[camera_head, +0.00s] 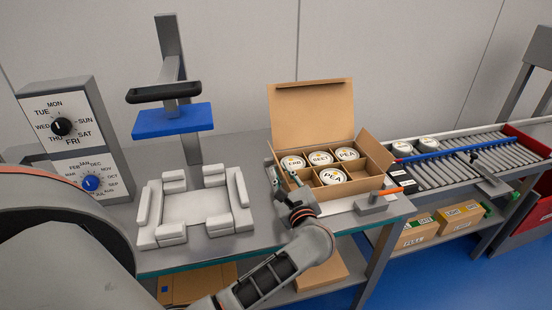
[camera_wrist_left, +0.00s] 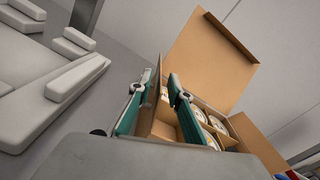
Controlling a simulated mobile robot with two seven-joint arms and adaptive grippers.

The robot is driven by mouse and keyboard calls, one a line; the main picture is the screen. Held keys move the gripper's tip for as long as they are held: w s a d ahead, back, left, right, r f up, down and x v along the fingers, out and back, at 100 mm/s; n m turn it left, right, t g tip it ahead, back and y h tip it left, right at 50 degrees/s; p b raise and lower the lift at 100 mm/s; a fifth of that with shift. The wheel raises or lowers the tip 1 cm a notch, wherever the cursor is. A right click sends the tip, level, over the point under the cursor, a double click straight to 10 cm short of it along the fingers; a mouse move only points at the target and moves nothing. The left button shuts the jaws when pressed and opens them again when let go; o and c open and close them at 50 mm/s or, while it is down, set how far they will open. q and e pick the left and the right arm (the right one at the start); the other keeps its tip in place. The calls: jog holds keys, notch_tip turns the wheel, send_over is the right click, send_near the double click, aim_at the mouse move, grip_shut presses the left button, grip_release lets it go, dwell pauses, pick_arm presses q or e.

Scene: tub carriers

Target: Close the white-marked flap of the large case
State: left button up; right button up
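The large case (camera_head: 348,190) is an open cardboard box on the table, divided into compartments with several white round labelled tubs. Its back flap (camera_head: 312,110) stands upright, and its right flap (camera_head: 375,150) stands up and leans outward. I cannot make out a white mark on any flap. My left gripper (camera_head: 285,178) is at the left side of the case. In the left wrist view its two green fingers (camera_wrist_left: 160,80) are apart, with a cardboard side piece (camera_wrist_left: 152,112) showing between them. I cannot tell whether they touch it. My right gripper is not in view.
A white padded fixture (camera_head: 193,240) lies left of the case, below a blue-plated press (camera_head: 172,121). A dial box (camera_head: 70,130) stands farther left. A small orange-handled tool (camera_head: 373,203) is at the case's front right. A roller conveyor (camera_head: 470,165) runs to the right.

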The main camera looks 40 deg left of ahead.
pick_arm(q)
jog(key=shift+p+x, duration=0.5)
jog(key=shift+x, duration=2.6)
jog(key=shift+s, duration=0.1)
grip_shut()
